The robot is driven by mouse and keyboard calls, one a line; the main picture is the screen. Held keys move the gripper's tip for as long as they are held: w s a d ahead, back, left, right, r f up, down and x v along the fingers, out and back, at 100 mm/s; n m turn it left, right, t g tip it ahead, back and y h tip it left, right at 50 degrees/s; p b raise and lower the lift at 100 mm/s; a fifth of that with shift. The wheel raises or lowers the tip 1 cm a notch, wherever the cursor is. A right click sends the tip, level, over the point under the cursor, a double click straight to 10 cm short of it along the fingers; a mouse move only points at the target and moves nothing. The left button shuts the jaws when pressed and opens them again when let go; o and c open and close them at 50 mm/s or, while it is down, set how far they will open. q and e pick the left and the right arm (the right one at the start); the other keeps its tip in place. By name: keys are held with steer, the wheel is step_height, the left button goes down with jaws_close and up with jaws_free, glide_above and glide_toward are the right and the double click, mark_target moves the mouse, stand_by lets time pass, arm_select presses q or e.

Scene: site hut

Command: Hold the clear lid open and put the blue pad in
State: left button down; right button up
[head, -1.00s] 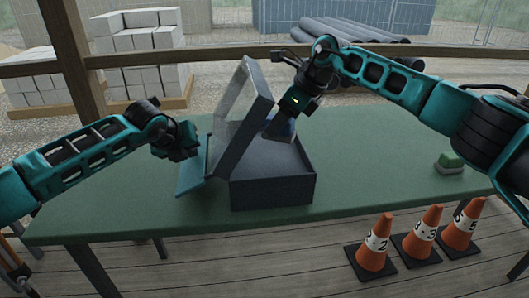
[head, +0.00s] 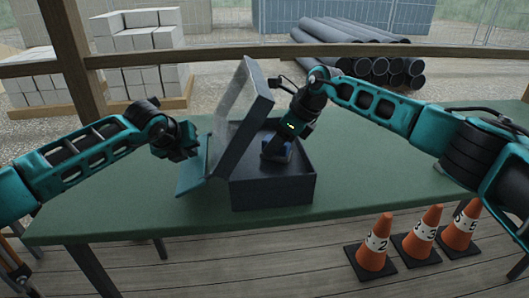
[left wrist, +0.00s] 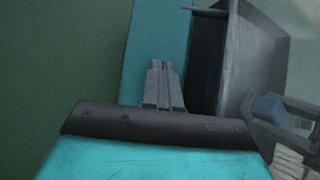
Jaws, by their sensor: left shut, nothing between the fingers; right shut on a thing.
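The dark blue-grey box (head: 272,193) stands on the green table. Its clear lid (head: 243,105), in a dark frame, is raised and leans up at a slant on the box's left side. My right gripper (head: 277,156) is shut on the blue pad (head: 283,147), which is low in the box opening; the front wall hides whether it touches the floor. A blurred blue patch shows through the lid in the left wrist view. My left gripper (head: 190,156) is shut and empty, left of the lid; its fingertips (left wrist: 160,68) show over a teal panel (left wrist: 158,30).
The teal panel also shows left of the box in the head view (head: 191,180). Several orange cones (head: 375,245) stand on the floor in front of the table's right side. The green table top (head: 360,165) is clear right of the box.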

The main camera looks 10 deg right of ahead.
steer(key=o, duration=1)
steer(key=shift+o, duration=0.2)
steer(key=shift+r, duration=0.1)
steer(key=shift+d+r, duration=0.5)
steer(key=shift+r, duration=1.15)
steer(key=shift+d+r, duration=0.5)
steer(key=shift+r, duration=1.15)
steer(key=shift+d+r, duration=0.5)
steer(key=shift+r, duration=1.15)
steer(key=s+d, duration=1)
steer(key=s, duration=0.4)
arm_select(q)
step_height(320, 180, up, 13)
steer(key=p, duration=0.5)
steer(key=shift+p, duration=0.3)
arm_select(e)
steer(key=shift+r, duration=2.8)
